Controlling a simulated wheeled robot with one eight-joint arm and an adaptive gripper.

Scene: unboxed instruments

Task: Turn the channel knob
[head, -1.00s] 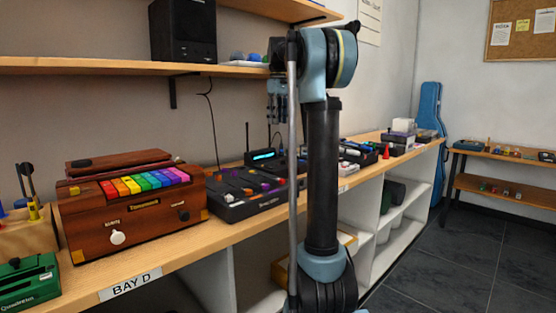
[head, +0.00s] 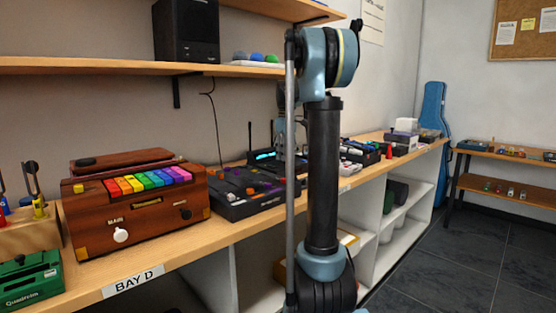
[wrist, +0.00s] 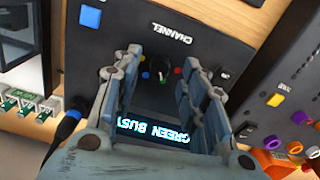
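The channel knob (wrist: 163,68) is a small dark knob on a black panel under the printed word CHANNEL, ringed by small coloured dots, in the wrist view. My gripper (wrist: 161,60) is open, with one finger left and one right of the knob in the picture. I cannot tell whether either finger touches it. The black unit (wrist: 212,50) has a lit display (wrist: 153,130) reading GREEN BUSY, partly covered by the fingers. In the head view, the unit's blue display (head: 264,155) shows at the back of the bench, and my arm hides the knob.
A black device with coloured knobs (head: 245,190) sits in front of the unit. A wooden box with rainbow keys (head: 135,205) stands to the left. A shelf (head: 110,65) runs above the bench. A blue square (wrist: 90,17) is on the panel.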

